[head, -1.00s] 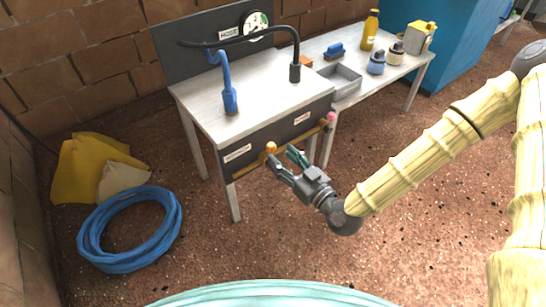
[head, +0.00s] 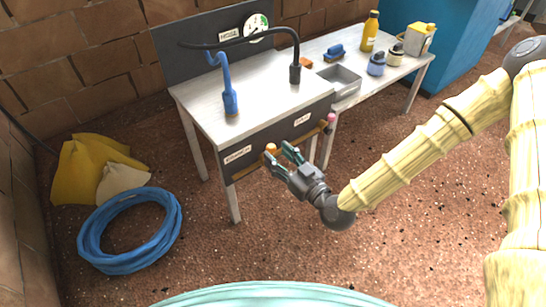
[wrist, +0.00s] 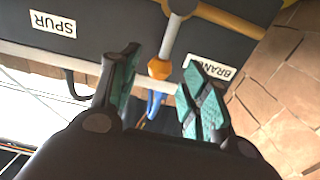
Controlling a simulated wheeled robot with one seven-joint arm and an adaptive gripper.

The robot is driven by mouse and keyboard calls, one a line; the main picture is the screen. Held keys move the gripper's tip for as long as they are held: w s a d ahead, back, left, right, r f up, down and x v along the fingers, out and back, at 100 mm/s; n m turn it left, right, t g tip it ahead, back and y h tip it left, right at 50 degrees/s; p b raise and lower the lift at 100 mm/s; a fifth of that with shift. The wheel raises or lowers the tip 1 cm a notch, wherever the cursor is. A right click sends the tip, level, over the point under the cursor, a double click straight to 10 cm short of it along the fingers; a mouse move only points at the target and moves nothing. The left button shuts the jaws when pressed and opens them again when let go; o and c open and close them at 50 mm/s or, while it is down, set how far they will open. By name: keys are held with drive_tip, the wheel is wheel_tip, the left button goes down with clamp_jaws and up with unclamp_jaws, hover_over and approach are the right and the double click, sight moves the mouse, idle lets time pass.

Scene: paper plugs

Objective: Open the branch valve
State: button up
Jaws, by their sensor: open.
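The branch valve shows as a grey lever with an orange knob (head: 270,148) on the front of the workbench. In the wrist view the orange knob (wrist: 158,68) lies between and just beyond my fingertips, on the grey lever (wrist: 170,36). The white BRANCH label (wrist: 208,70) is to its right there; in the head view the BRANCH label (head: 238,155) is left of the knob. My gripper (head: 279,153) is open in front of the bench, its green-padded fingers on either side of the knob in the wrist view (wrist: 160,88). Contact cannot be told.
A brass pipe (head: 305,136) runs along the bench front, with a pink knob (head: 331,117) near the SPUR label (head: 302,119). A blue spout (head: 229,100) and black hose (head: 295,70) stand on top. A blue hose coil (head: 130,230) and yellow sacks (head: 85,165) lie left.

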drive_tip(key=shift+x, duration=1.3)
drive_tip(key=shift+c, duration=0.2)
drive_tip(key=c, duration=0.7)
